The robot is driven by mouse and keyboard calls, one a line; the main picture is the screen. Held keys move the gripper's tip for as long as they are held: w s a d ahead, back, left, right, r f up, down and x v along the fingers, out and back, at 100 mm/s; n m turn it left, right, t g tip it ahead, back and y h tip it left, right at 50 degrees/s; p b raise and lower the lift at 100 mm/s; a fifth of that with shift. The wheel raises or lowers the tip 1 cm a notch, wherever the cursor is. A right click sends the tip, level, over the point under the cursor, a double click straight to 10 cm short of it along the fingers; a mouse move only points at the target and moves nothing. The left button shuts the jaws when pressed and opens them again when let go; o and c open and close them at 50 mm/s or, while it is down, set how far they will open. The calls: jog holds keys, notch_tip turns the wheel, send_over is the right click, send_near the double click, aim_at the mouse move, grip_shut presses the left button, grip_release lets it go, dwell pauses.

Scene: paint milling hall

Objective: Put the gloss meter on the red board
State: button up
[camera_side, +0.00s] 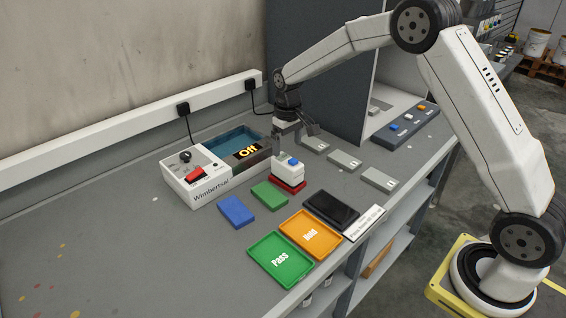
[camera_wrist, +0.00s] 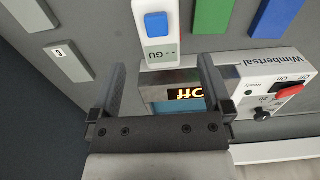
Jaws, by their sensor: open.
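The gloss meter (camera_side: 287,171) is a white block with a blue button on top. It stands upright on the red board (camera_side: 291,187), whose red edge shows under it in the side view. In the wrist view the gloss meter (camera_wrist: 158,42) is at the top centre, with its blue button and a "GU" display visible; the board is mostly hidden there. My gripper (camera_side: 297,138) is open and empty, just above and behind the gloss meter. In the wrist view its two fingers (camera_wrist: 162,68) are apart, with the meter beyond their tips.
A green board (camera_side: 269,195) and a blue board (camera_side: 236,211) lie nearby. A white Wimbertsal bath (camera_side: 206,181), display "Off", stands at left. Pass (camera_side: 272,276), Hold (camera_side: 327,243) and black (camera_side: 332,207) trays line the front. Grey plates (camera_side: 344,160) lie right. The left bench is mostly clear.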

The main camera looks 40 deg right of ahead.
aim_at(287, 160)
jog(key=shift+r, duration=1.95)
jog(key=shift+s, duration=0.1)
jog(key=s+a+f+t, duration=0.1)
jog(key=s+a, duration=0.1)
jog(key=s, duration=1)
jog(key=s+a+f+t, duration=0.1)
jog(key=s+a+f, duration=0.1)
jog(key=s, duration=1)
jog(key=shift+s+a+t, duration=0.2)
jog(key=shift+t, duration=0.1)
